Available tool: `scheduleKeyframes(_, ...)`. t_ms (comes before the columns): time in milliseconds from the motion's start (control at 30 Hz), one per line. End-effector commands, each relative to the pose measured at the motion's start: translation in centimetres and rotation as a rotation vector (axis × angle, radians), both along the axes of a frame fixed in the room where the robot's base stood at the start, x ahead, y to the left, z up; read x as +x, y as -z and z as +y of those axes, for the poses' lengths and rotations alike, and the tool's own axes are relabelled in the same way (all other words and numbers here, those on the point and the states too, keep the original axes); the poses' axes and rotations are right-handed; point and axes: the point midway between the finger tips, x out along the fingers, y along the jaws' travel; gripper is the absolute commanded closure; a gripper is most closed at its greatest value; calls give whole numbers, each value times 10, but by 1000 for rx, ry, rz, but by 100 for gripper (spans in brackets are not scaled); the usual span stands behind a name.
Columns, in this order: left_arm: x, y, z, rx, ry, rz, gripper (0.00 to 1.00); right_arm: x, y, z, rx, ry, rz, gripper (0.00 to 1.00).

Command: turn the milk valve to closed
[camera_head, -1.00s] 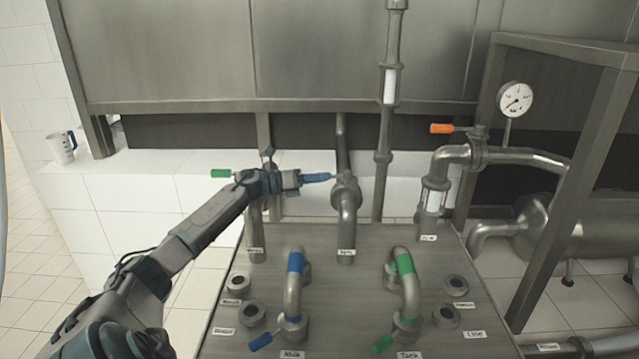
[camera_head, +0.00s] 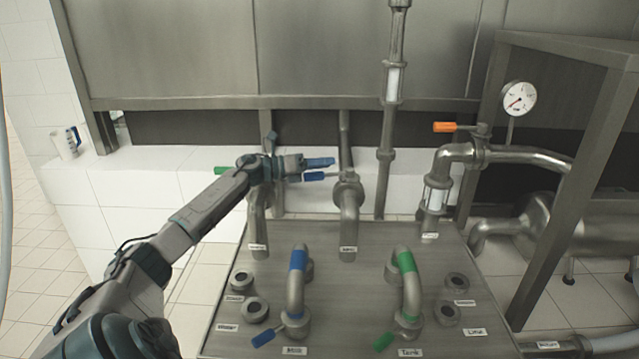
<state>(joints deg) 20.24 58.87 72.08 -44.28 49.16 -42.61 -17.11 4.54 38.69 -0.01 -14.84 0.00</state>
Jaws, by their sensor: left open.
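A valve with a blue handle (camera_head: 314,177) sits on the middle back pipe (camera_head: 348,192), its handle pointing left, roughly level. The small label at that pipe's foot is too blurred to read. My left gripper (camera_head: 322,162) is open just above and behind the blue handle in the picture, with a narrow gap between them and nothing visible in its jaws. My left arm comes in from the lower left and partly hides the back left pipe. My right gripper is out of view.
A green handle (camera_head: 221,170) shows behind my arm. An orange handle (camera_head: 445,127) and a gauge (camera_head: 519,98) are at the right. Blue-banded (camera_head: 297,262) and green-banded (camera_head: 405,262) bent pipes stand on the steel panel (camera_head: 345,325). A jug (camera_head: 63,143) stands far left.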

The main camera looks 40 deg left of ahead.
Motion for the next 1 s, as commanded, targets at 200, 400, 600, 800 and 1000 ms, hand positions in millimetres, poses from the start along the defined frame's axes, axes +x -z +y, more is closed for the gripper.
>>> scheduleKeyframes(200, -22, 3, -20, 5, 3, 7, 54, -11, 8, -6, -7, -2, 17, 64)
scheduleKeyframes(400, -39, 0, -34, 5, 3, 6, 54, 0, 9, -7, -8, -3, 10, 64)
scheduleKeyframes(600, -53, -9, -48, 0, 5, 5, 54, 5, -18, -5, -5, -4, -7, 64)
scheduleKeyframes(800, -63, -12, -58, -4, 0, 5, 54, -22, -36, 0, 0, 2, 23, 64)
scheduleKeyframes(1000, -72, -13, -66, -3, 1, 4, 54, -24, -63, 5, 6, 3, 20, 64)
